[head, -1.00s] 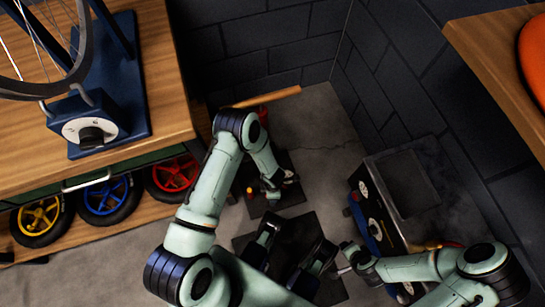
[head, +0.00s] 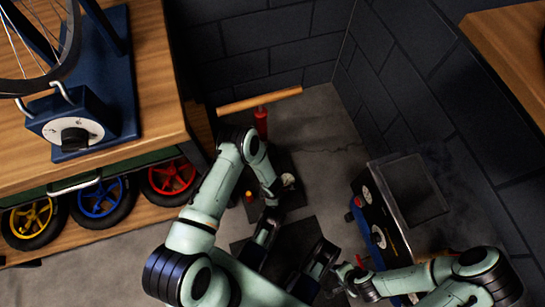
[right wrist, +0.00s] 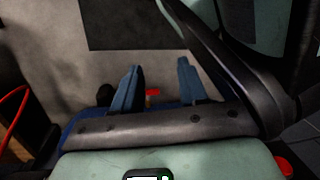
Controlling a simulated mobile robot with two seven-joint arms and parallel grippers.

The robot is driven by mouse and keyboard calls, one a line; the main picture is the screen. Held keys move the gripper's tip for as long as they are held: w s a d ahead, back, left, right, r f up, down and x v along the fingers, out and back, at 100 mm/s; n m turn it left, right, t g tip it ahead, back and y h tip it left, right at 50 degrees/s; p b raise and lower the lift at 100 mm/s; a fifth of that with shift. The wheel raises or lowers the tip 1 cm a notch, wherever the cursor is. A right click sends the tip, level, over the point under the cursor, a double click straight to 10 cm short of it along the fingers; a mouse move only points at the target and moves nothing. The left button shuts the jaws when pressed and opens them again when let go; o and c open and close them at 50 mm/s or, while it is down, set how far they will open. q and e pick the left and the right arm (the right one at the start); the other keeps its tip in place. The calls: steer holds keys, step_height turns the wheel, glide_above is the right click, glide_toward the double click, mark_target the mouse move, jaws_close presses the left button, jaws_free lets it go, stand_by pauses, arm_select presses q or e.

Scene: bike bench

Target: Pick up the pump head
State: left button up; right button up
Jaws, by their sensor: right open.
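A floor pump stands by the back wall in the head view, with a long wooden handle (head: 259,101) and a red barrel (head: 261,123); my left arm hides its lower part. I cannot pick out the pump head for certain. A small red piece (right wrist: 152,92) shows between the blue fingers of my right gripper (right wrist: 158,84) in the right wrist view. The right gripper is open, and I cannot tell if it touches the piece. In the head view my right gripper (head: 345,273) is low at the right. My left gripper (head: 272,192) is over a dark floor plate; its jaws are unclear.
A wooden workbench (head: 160,80) with a blue wheel stand (head: 122,75) and several coloured wheels below fills the left. Grey floor (head: 320,140) is open.

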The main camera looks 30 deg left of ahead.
arm_select(q)
step_height(320, 180, down, 4)
steer(key=shift+r+b, duration=0.25)
steer(key=shift+b, duration=0.4)
jaws_close()
arm_select(e)
steer(key=s, duration=0.1)
steer(key=s+f+g, duration=0.1)
steer(key=shift+s+d+f, duration=0.15)
steer(key=shift+s+f, duration=0.15)
steer(key=shift+s, duration=0.1)
arm_select(q)
steer(key=shift+r, duration=0.1)
